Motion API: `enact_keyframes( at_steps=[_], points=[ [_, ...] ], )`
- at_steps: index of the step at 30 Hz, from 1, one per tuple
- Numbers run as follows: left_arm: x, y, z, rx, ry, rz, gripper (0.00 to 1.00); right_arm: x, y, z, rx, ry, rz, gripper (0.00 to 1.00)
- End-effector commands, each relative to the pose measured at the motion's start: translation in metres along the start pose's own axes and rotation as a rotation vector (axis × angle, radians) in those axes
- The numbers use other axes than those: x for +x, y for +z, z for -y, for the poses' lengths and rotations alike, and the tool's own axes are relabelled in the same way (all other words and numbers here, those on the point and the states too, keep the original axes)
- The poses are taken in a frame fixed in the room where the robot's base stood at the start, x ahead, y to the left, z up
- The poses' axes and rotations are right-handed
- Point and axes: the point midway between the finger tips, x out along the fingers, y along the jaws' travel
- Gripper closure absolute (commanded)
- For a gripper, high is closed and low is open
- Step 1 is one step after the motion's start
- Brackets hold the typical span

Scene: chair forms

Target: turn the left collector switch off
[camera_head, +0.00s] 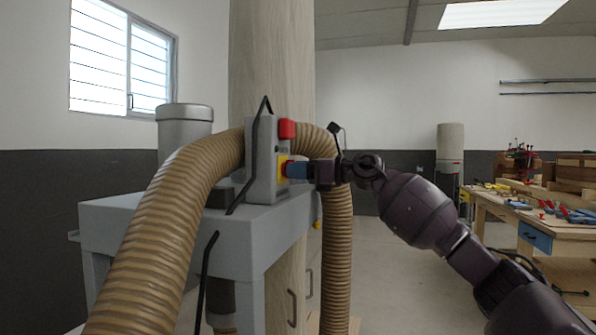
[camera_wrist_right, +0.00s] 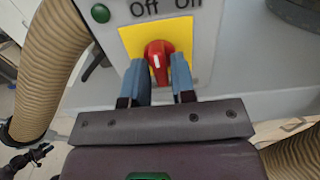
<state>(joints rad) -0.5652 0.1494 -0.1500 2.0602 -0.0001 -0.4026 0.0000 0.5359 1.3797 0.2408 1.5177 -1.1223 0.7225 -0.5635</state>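The switch is a red knob (camera_wrist_right: 158,56) with a white mark, on a yellow plate (camera_wrist_right: 127,37) in the right wrist view. Black "Off" and "On" labels stand above it, "Off" on the left. In the head view the yellow plate (camera_head: 282,166) shows on the side of a grey switch box (camera_head: 263,178). My right gripper (camera_head: 290,170) reaches it from the right. My left gripper does not show.
A red button (camera_head: 287,129) sits above the plate and a green button (camera_wrist_right: 101,13) shows in the wrist view. Thick ribbed hoses (camera_head: 170,225) curve around the box on a grey metal stand (camera_head: 215,225). A workbench (camera_head: 535,238) with tools stands right; floor between is open.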

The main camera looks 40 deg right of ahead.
Motion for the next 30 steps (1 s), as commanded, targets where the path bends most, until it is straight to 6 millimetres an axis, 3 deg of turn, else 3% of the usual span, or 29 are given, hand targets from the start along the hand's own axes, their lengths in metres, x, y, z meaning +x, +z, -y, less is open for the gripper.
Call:
enact_keyframes(
  at_steps=[3,14,30],
  points=[
    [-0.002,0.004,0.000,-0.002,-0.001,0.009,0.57,0.000,0.000,0.000,0.001,0.000,0.001,0.61],
    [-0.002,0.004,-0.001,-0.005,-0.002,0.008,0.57,-0.004,0.000,0.000,0.003,-0.001,0.002,0.61],
    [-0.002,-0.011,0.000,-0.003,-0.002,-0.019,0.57,-0.061,0.001,0.000,0.003,-0.002,0.002,0.61]
  ],
)
